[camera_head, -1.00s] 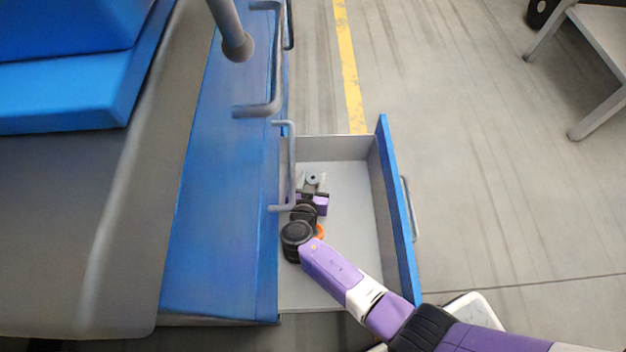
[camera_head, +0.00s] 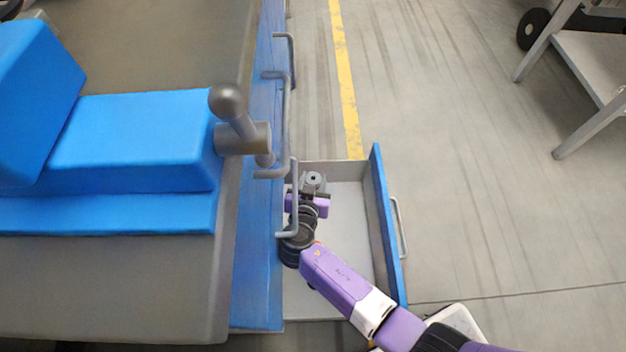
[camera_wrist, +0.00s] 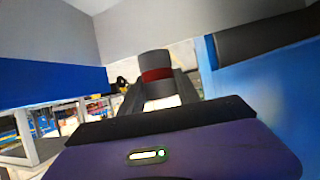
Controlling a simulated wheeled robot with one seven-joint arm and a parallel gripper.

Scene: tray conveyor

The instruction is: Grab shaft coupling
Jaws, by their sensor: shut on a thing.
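The shaft coupling (camera_wrist: 155,64) is a short dark grey cylinder with a dark red band around its middle. In the wrist view it sits between the two fingers of my gripper (camera_wrist: 158,88), which is shut on it. In the head view, the coupling (camera_head: 314,178) shows as a small grey ring with a dark centre at the tip of my gripper (camera_head: 313,187). My gripper is over the open drawer (camera_head: 345,270), near its far left corner. The fingers partly hide the coupling's lower part.
The drawer's blue front (camera_head: 388,235) with its handle stands on the right. Grey bar handles (camera_head: 287,205) stick out from the blue bench side close beside my gripper. A grey knobbed lever (camera_head: 230,100) overhangs the bench edge. The floor on the right is clear up to a grey cart (camera_head: 590,60).

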